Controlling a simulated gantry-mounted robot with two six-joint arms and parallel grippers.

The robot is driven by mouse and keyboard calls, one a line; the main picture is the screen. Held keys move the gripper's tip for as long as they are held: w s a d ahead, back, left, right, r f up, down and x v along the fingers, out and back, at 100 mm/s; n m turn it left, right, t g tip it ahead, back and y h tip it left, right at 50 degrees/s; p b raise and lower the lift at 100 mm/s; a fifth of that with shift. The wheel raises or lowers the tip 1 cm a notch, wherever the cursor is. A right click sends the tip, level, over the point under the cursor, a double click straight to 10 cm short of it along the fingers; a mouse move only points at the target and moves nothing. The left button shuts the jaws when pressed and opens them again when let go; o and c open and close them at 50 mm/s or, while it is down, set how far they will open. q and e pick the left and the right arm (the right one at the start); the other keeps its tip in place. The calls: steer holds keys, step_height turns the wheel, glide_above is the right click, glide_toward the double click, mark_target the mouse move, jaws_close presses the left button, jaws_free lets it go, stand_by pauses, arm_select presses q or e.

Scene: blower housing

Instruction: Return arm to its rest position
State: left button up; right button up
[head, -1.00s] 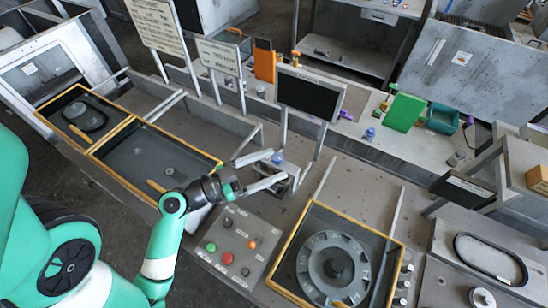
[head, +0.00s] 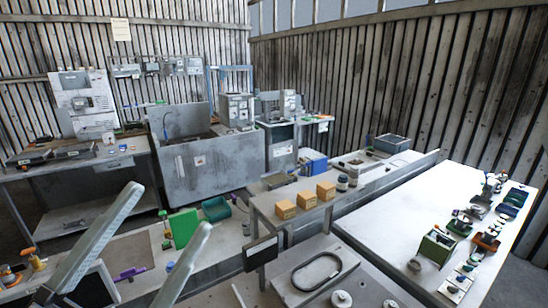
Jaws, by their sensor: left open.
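My left gripper (head: 168,209) is large in the lower left of the head view, close to the camera. Its two long grey fingers are spread apart and point up and to the right. Nothing is between them; they are open and empty. My right gripper does not show.
Behind the fingers is a bench with a green panel (head: 184,228) and a green bin (head: 216,209). Orange boxes (head: 326,191) stand on a shelf. A black belt (head: 316,271) lies on a grey plate. The white table (head: 400,225) at right has small bins.

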arm_select(q)
steer(key=a+r+n+t+y+p, duration=0.1)
steer(key=r+n+y+p, duration=0.2)
steer(key=r+p, duration=0.2)
steer(key=s+a+r+n+t+y+p, duration=0.1)
steer(key=r+p, duration=0.5)
steer(key=r, duration=0.6)
steer(key=s+a+r+n+t+y+p, duration=0.1)
steer(key=a+r+n+t+y+p, duration=0.2)
steer(key=r+n+y+p, duration=0.2)
step_height(320, 180, up, 4)
steer(key=shift+s+f+n+p, duration=0.15)
steer(key=shift+f+n+p, duration=0.1)
steer(key=shift+n+p, duration=0.5)
steer(key=shift+a+n, duration=0.1)
steer(key=shift+n, duration=0.15)
